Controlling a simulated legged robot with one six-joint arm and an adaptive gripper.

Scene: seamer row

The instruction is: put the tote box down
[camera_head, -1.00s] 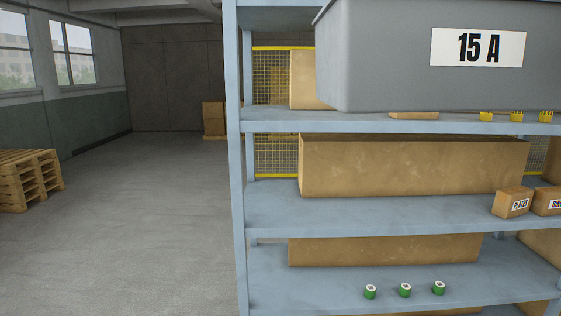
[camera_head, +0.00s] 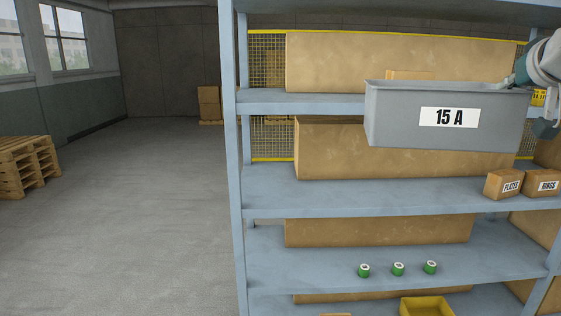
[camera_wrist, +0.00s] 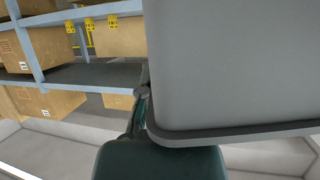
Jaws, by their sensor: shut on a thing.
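The tote box (camera_head: 400,125) is grey, open at the top, with a white "15 A" label on its side. In the head view it is in the air in front of the upper part of the shelf rack, roughly level. My gripper (camera_head: 512,84) is at its right end, shut on its rim. In the wrist view the tote box (camera_wrist: 235,70) fills the right side, and my gripper (camera_wrist: 142,105) is at its edge. The fingertips are partly hidden by the box.
A blue-grey shelf rack (camera_head: 350,191) holds long cardboard boxes. Small boxes marked PLATES (camera_head: 503,184) and RINGS (camera_head: 543,183) stand on a middle shelf. Several green spools (camera_head: 398,269) and a yellow bin (camera_head: 427,307) are lower. Pallets (camera_head: 25,165) stand left; the floor between is clear.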

